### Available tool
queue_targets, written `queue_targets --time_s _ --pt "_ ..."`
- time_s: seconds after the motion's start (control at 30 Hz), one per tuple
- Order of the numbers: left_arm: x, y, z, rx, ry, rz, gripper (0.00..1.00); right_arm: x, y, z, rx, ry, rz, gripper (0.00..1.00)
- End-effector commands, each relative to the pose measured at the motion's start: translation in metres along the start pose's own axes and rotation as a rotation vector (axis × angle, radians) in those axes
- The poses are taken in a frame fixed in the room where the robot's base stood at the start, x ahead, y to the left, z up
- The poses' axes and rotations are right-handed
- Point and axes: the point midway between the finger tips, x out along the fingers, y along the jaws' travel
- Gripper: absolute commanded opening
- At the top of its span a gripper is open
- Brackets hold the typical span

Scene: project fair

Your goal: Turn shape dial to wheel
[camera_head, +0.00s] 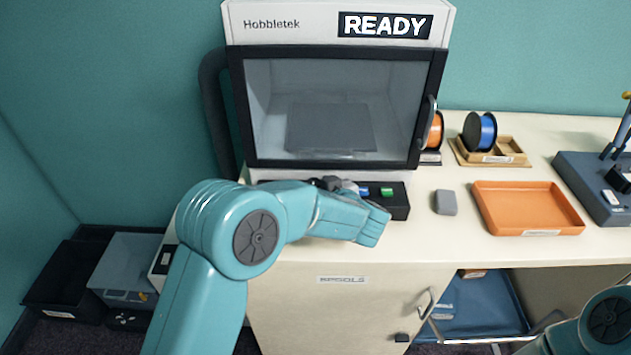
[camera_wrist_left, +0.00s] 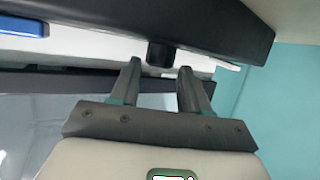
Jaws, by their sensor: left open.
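The printer (camera_head: 335,30) with the READY display stands on the bench, its dark control panel (camera_head: 398,207) in front. My left gripper (camera_head: 345,187) reaches over the panel's left part, and my arm hides much of it in the head view. In the left wrist view a small dark knob, seemingly the shape dial (camera_wrist_left: 161,53), sticks out from the panel (camera_wrist_left: 215,22). The open left gripper (camera_wrist_left: 160,68) has one finger on each side of the knob, tips close to it. The dial's marks are not visible. My right gripper is out of view.
A blue button (camera_head: 364,191) and a green button (camera_head: 387,191) are on the panel. A grey block (camera_head: 445,202) and an orange tray (camera_head: 530,225) lie to the right. Filament spools (camera_head: 480,132) stand behind them. Part of my right arm shows at bottom right.

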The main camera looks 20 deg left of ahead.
Motion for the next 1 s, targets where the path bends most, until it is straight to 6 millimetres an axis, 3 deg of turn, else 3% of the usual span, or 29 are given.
queue_targets --time_s 0.2,0.47,0.5,0.6,1.0 --pt "0.021 0.000 -0.001 0.001 0.000 -0.001 0.46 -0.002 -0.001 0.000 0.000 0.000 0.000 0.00" --pt "0.023 0.000 -0.001 0.001 0.000 0.000 0.46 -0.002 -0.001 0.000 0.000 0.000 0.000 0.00" --pt "0.023 0.000 -0.001 0.001 0.000 0.000 0.40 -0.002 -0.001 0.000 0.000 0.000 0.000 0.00" --pt "0.023 0.000 -0.001 0.001 0.000 0.000 0.07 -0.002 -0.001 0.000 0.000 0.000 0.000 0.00" --pt "0.023 -0.002 -0.001 0.022 -0.002 0.052 0.05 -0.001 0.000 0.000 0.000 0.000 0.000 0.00"
